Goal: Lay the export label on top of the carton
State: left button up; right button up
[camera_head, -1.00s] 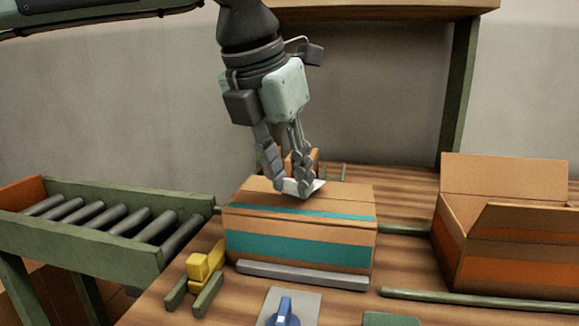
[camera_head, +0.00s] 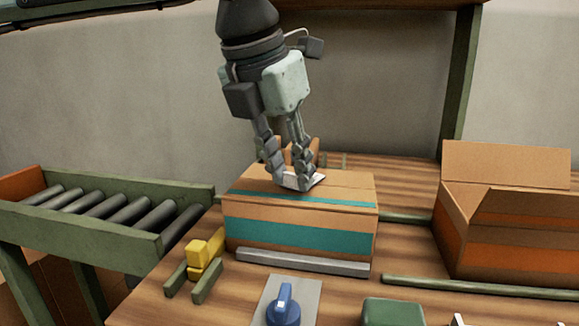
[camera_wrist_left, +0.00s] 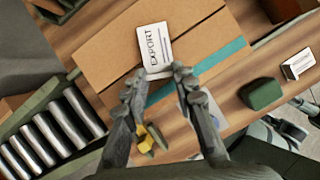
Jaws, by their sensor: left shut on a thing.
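The closed carton (camera_head: 300,238) is brown with teal stripes and sits on the wooden bench. Its top also shows in the left wrist view (camera_wrist_left: 105,50). My left gripper (camera_head: 288,184) points down over the carton's top, shut on the export label (camera_head: 311,181). In the left wrist view the label (camera_wrist_left: 155,46) is a white card with the word EXPORT, its near edge by the fingertips (camera_wrist_left: 152,75). The label is over the carton's top, near the teal tape. I cannot tell whether it touches the cardboard. My right gripper is not seen.
A roller conveyor (camera_head: 100,240) stands at the left. An open carton (camera_head: 510,245) stands at the right. A green block (camera_head: 393,312) is at the front.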

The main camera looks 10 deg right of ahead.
pick_arm(q)
jog(key=shift+f, duration=0.15)
jog(key=o, duration=0.9)
jog(key=v, duration=1.2)
